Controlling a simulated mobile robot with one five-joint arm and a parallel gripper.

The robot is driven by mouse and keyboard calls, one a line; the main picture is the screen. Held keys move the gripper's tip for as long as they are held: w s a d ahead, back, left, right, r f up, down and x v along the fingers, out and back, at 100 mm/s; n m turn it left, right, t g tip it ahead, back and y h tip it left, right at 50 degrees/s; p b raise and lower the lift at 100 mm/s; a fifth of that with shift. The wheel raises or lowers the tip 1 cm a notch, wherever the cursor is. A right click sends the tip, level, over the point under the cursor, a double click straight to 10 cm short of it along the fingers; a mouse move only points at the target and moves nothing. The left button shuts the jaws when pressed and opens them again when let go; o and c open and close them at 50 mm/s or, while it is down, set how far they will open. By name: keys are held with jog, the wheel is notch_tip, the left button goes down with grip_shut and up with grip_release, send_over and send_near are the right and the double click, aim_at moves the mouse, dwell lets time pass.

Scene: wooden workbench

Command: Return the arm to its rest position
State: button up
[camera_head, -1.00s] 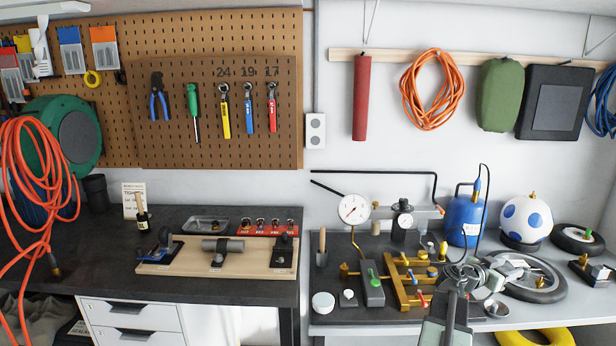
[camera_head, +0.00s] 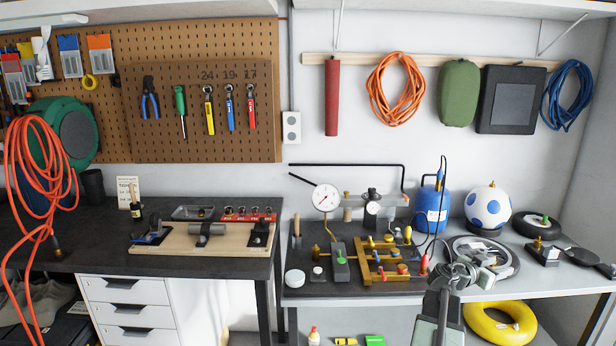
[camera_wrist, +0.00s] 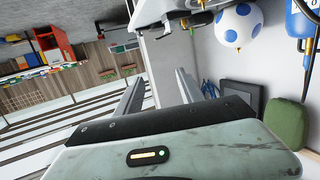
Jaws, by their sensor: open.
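My gripper shows in the wrist view (camera_wrist: 160,78), with its two grey fingers spread apart and nothing between them. In the head view my folded grey-green arm rises at the bottom right, in front of the right bench (camera_head: 540,284). Its upper end overlaps the wheel and hoses behind it, so the fingers cannot be made out there.
A gauge rig (camera_head: 326,198), a yellow valve manifold (camera_head: 376,262), a blue tank (camera_head: 432,212) and a spotted ball (camera_head: 487,208) stand on the right bench. A yellow ring (camera_head: 483,322) lies below. The left bench holds a wooden board fixture (camera_head: 180,243).

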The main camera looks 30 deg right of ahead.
jog(key=w+a+f+n+t+y+b, duration=0.1)
jog(key=w+a+f+n+y+b, duration=0.15)
jog(key=w+a+f, duration=0.85)
jog(key=w+a+f+n+t+y+b, duration=0.2)
jog(key=w+a+f+n+y, duration=0.35)
jog(key=a, duration=0.95)
jog(key=w+a+f+n+t+y+b, duration=0.15)
jog(key=w+a+f, duration=0.45)
jog(key=w+a, duration=0.6)
jog(key=s+a+f+n+g+y+b, duration=0.15)
jog(key=a+n, duration=0.25)
jog(key=a, duration=0.8)
jog(key=s+a+f+n+y+b, duration=0.1)
jog(key=a+f+n+y, duration=0.2)
jog(key=a, duration=1)
jog(key=s+a+f+n+g+y+b, duration=0.1)
jog(key=a+f+n+y, duration=0.2)
jog(key=a, duration=0.9)
notch_tip(320, 180, up, 14)
jog(key=h+p, duration=0.1)
jog(key=p, duration=1.3)
jog(key=shift+w+d+t, duration=0.25)
jog(key=shift+d+t, duration=0.05)
jog(key=shift+d, duration=0.15)
